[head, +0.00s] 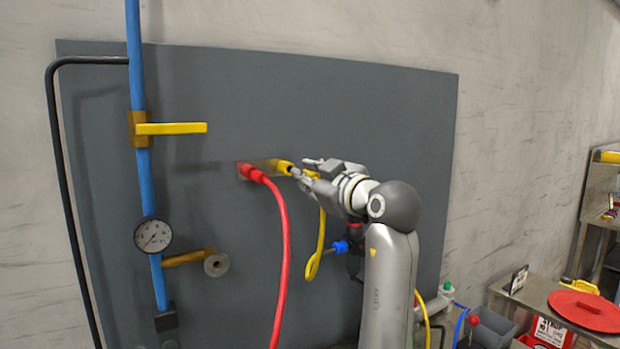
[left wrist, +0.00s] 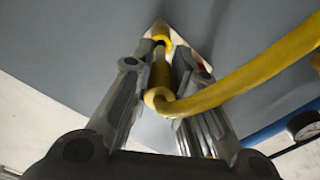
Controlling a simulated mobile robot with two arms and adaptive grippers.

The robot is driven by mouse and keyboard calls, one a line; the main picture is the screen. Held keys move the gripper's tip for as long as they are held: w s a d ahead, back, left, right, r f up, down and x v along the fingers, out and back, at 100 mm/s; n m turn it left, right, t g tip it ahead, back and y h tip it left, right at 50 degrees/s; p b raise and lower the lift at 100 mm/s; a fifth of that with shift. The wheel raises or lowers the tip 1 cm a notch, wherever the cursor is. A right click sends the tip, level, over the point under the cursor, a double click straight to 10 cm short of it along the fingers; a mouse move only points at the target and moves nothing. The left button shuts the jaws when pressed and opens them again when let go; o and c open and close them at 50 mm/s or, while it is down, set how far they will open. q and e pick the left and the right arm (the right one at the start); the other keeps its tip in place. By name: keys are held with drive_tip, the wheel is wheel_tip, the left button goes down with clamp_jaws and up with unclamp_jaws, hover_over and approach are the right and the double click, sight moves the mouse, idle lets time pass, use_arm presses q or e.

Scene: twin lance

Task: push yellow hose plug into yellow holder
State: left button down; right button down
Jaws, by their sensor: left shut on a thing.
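The yellow holder (head: 284,167) is a short ring on a metal plate fixed to the grey wall panel. It also shows in the left wrist view (left wrist: 159,42). My left gripper (head: 302,173) is just right of the holder and is shut on the yellow hose plug (left wrist: 160,78). The plug lies between the two fingers with its front end toward the holder. The front end is close to the ring; I cannot tell how far it is in. The yellow hose (head: 321,235) hangs in a loop below the gripper. My right gripper is not in view.
A red hose (head: 284,240) with its plug sits at the left end of the same plate and hangs down. A blue pipe (head: 146,190) with a yellow lever (head: 171,128) and a gauge (head: 153,235) stands left. A cluttered bench (head: 535,296) is at lower right.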

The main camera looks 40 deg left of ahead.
use_arm(q)
drive_tip(key=shift+x, duration=2.35)
idle(1.1)
drive_tip(key=c, duration=1.7)
unclamp_jaws()
drive_tip(key=o, duration=0.6)
drive_tip(key=v, duration=1.2)
